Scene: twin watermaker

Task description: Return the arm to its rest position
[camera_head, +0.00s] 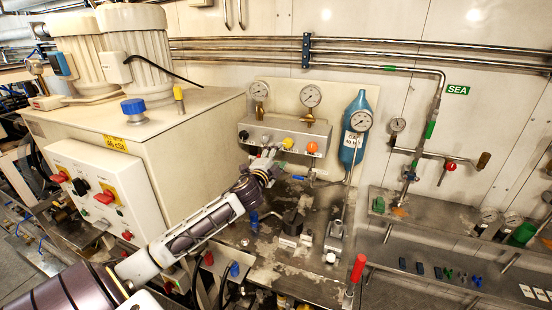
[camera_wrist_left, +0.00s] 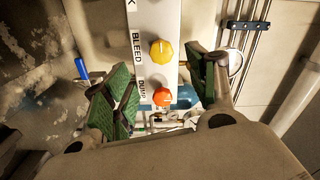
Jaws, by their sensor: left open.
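My left arm reaches in from the lower left in the head view. Its gripper (camera_head: 268,153) is at the front of the valve panel (camera_head: 262,135), just left of and below the yellow knob (camera_head: 288,143). In the left wrist view my left gripper (camera_wrist_left: 165,75) has its green-padded fingers wide apart, with nothing held. The yellow knob (camera_wrist_left: 162,52) beside the word BLEED and the orange knob (camera_wrist_left: 163,97) beside DUMP show between the fingers. I cannot tell whether a finger touches the panel. My right gripper is not in view.
A blue bottle (camera_head: 350,150) with a gauge stands right of the panel. A red-handled lever (camera_head: 358,268) rises at the lower middle. Pipes (camera_head: 440,52) run along the wall.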

